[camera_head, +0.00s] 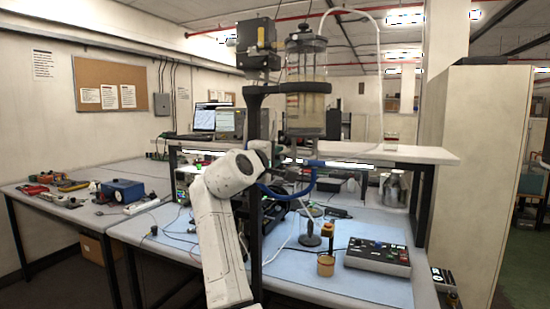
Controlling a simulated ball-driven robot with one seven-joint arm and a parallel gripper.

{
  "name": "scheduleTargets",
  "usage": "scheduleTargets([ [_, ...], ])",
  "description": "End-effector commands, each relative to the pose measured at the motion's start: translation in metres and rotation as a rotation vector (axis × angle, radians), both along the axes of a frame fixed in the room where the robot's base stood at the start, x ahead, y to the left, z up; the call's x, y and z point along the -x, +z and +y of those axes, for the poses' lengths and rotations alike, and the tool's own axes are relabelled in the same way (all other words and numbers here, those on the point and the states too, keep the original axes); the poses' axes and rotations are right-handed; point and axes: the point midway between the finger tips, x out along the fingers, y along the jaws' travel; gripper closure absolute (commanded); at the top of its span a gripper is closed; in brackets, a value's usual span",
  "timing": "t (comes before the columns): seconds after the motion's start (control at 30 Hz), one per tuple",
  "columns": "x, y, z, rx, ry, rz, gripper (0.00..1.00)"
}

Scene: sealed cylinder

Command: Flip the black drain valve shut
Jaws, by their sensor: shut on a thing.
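A clear sealed cylinder (306,88) stands upright on a bracket on a black post, with pale fluid inside. A blue tube (302,190) loops below it. My white arm rises from the bottom middle and bends at its top toward the cylinder's underside. My gripper (281,161) is small, dark and partly hidden behind the wrist, under the cylinder. It is shut on a small dark part there, which seems to be the black drain valve. The valve's handle angle cannot be made out.
A white shelf (400,154) runs right of the cylinder. A blue box (122,190) and tools lie on the left bench. A tall cabinet (487,180) stands right.

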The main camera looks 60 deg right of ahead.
Motion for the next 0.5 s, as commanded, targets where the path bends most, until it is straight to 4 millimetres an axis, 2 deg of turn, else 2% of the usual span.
scheduleTargets([
  [0.07,0.0005,-0.0013,-0.0002,-0.003,-0.002,-0.001,1.00],
  [0.1,0.0005,-0.0012,-0.0002,-0.003,-0.001,0.000,0.75],
  [0.27,0.0003,-0.0008,-0.0001,-0.002,-0.001,0.001,0.60],
  [0.5,0.0001,-0.0004,0.0003,-0.001,0.000,0.001,0.58],
])
